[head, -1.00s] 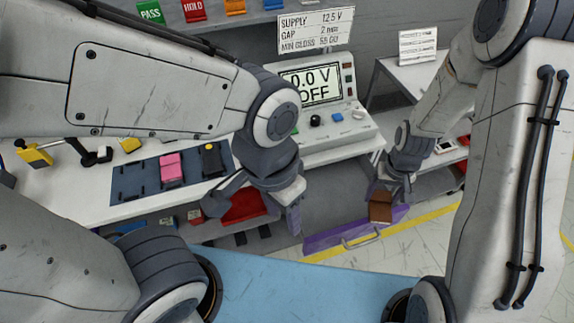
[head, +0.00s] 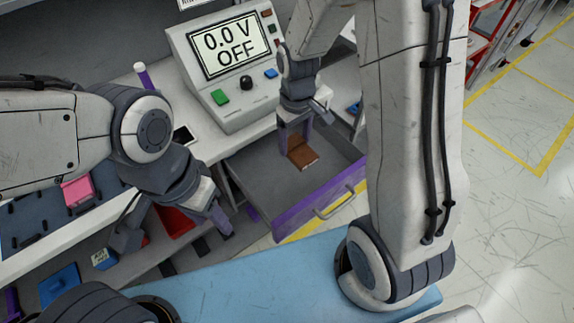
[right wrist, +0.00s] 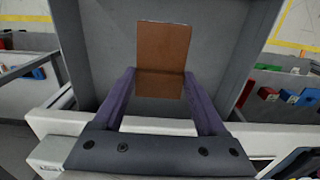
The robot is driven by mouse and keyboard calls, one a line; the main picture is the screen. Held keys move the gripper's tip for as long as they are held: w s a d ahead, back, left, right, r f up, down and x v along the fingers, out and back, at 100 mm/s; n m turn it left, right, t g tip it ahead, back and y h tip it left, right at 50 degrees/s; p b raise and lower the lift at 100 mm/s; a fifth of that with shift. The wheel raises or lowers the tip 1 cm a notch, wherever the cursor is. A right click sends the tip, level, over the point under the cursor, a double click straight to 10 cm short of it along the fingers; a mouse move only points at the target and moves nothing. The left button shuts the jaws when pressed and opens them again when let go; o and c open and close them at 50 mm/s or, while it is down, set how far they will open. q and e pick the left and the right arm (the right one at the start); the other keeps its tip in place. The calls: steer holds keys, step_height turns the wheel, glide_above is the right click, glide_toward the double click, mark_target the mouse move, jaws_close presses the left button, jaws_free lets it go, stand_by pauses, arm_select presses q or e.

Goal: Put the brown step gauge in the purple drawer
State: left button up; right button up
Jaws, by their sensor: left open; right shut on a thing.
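The brown step gauge (head: 301,152) is between the fingers of my right gripper (head: 295,142), which is shut on it. It also shows in the right wrist view (right wrist: 162,50), with a fold-like step across it. The purple drawer (head: 300,212) is pulled open and its grey inside looks empty apart from the gauge. The gauge is over or inside the drawer; I cannot tell whether it touches the floor. My left gripper (head: 172,235) is open and empty, left of the drawer, above the lower shelf.
The power supply (head: 228,62) reading 0.0 V OFF stands on the bench behind the drawer. A pink block (head: 77,190) is on the dark mat at left. A red bin (head: 174,222) sits on the lower shelf near my left gripper. A blue surface (head: 240,275) lies in front.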

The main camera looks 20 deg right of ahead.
step_height(320, 180, down, 9)
stand_by(0.4)
